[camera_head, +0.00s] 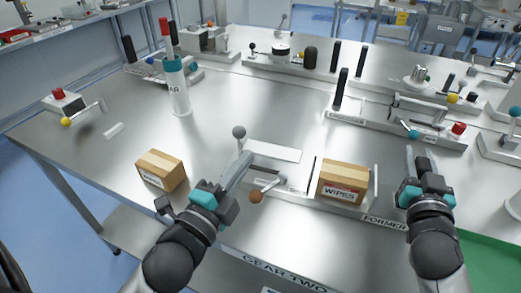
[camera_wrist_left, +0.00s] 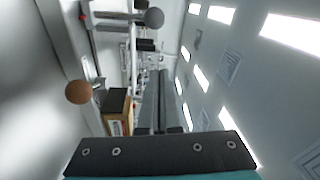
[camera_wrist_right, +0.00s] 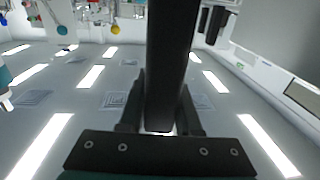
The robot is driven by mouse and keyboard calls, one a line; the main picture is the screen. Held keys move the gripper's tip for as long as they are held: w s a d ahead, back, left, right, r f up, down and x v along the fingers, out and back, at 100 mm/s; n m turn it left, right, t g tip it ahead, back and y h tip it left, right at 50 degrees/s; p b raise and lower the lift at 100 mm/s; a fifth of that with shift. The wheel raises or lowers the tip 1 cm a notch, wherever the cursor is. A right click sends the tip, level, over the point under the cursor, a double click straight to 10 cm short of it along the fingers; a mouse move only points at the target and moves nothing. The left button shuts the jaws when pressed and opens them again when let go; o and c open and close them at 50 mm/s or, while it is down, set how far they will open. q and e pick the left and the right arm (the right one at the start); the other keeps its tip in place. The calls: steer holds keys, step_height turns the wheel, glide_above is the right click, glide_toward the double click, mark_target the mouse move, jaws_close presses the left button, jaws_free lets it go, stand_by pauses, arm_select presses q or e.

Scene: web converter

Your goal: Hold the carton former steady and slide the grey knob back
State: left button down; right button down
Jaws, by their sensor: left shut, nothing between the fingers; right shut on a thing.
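The carton former (camera_head: 385,222) lies along the front of the table, with a label reading FORMER. Its grey knob (camera_head: 238,131) stands on a short stem at its left end; the knob also shows in the left wrist view (camera_wrist_left: 154,18). My left gripper (camera_head: 245,160) is shut and empty, its tips beside the knob's stem; whether they touch it I cannot tell. My right gripper (camera_head: 417,158) is shut on a black upright handle (camera_wrist_right: 170,60) at the former's right end. The handle's foot is hidden by the gripper.
An orange-brown knob (camera_head: 256,197) sits close to my left fingers. A WIPES carton (camera_head: 343,182) stands in the former. A loose carton (camera_head: 161,168) lies left of my left gripper. The table's middle left is clear.

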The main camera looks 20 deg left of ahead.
arm_select(q)
steer(key=shift+s, duration=0.85)
arm_select(e)
steer(key=shift+s+f, duration=0.1)
steer(key=shift+f, duration=0.6)
arm_select(q)
steer(key=shift+r+p, duration=0.3)
steer(key=shift+p, duration=0.1)
arm_select(e)
steer(key=shift+r, duration=0.35)
steer(key=c, duration=1)
jaws_free()
steer(key=o, duration=0.5)
steer(key=shift+r, duration=0.3)
steer(key=s, duration=0.8)
steer(key=s+d, duration=0.1)
steer(key=s, duration=0.2)
steer(key=shift+s, duration=0.4)
